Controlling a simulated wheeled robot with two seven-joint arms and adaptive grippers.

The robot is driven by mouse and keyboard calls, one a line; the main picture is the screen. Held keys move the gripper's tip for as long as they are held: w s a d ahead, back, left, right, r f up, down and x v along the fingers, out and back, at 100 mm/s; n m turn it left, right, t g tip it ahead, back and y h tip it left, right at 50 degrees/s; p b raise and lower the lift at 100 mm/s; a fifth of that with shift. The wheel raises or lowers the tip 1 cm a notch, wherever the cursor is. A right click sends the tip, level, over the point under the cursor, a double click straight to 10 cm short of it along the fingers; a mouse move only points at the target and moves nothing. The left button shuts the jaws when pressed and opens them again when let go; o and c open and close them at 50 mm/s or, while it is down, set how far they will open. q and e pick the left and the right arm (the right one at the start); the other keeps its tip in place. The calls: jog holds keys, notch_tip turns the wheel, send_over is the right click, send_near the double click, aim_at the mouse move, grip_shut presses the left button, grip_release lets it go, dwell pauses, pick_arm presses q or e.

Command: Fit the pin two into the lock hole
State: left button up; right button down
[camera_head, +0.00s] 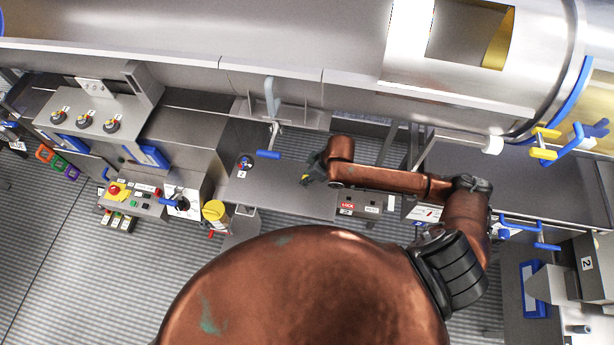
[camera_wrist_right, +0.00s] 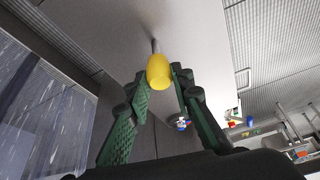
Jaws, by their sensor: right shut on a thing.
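My right gripper (camera_head: 314,173) reaches in from the right and hangs over the grey metal top (camera_head: 270,189) at the centre. In the right wrist view my right gripper (camera_wrist_right: 161,88) has its green fingers on either side of a yellow-handled pin (camera_wrist_right: 159,72), whose thin metal shank points away from the hand towards a grey surface. In the head view only a small yellow bit of the pin (camera_head: 305,179) shows beside the fingers. A panel with a red lock label (camera_head: 347,207) sits just below and right of the gripper. I cannot make out the lock hole. My left gripper is not in view.
A blue-handled lever (camera_head: 268,154) and a small round fitting (camera_head: 245,163) are close left of the gripper. A control box with a red button (camera_head: 114,189) and a yellow cylinder (camera_head: 214,211) stand further left. A large steel drum (camera_head: 480,70) fills the upper right.

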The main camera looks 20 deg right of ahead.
jog(key=c, duration=1.7)
grip_release()
jog(key=shift+f, duration=0.1)
